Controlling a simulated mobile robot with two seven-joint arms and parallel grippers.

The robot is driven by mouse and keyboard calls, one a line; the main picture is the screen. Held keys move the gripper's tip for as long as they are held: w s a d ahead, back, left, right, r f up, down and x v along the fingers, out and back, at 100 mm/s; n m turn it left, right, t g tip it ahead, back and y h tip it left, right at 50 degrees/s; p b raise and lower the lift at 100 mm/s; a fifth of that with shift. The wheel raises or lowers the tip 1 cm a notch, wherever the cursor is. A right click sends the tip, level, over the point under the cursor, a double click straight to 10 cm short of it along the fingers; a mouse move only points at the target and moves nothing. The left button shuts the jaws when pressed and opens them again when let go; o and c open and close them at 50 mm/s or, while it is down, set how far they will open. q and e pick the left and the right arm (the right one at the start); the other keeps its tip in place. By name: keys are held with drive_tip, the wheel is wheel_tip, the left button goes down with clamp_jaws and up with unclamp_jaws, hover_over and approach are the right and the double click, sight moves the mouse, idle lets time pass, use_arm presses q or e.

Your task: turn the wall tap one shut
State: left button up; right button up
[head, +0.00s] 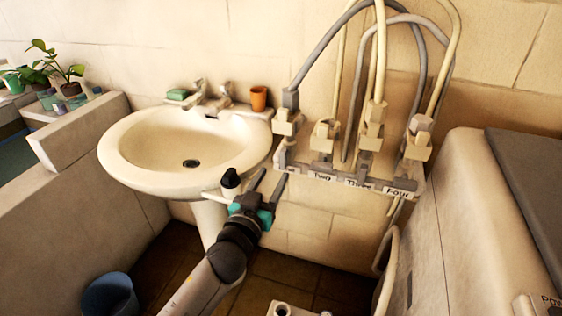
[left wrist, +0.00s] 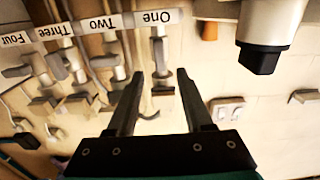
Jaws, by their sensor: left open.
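Tap one (head: 286,122) is the leftmost of a row of pale wall taps, with a grey hose rising from it. In the left wrist view, tap one (left wrist: 160,58) hangs upside down by its label "One", ahead of the fingers and in line with the space between them. My left gripper (head: 269,179) is in front of and below tap one, beside the basin's right rim. Its two dark fingers also show in the left wrist view (left wrist: 160,76), apart and with nothing held. I cannot tell how far the tap handle is turned. My right gripper is not in view.
Taps two (head: 324,136), three (head: 371,128) and four (head: 417,138) stand close on the right. The washbasin (head: 124,165) is on the left, with an orange cup (head: 258,98) on its back edge. A large pale appliance (head: 470,240) stands at right.

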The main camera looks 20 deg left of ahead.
sight(282, 160)
use_arm(q)
drive_tip(key=shift+w+d+b, duration=0.1)
drive_tip(key=shift+w+b, duration=0.3)
drive_tip(key=shift+w, duration=3.1)
clamp_jaws()
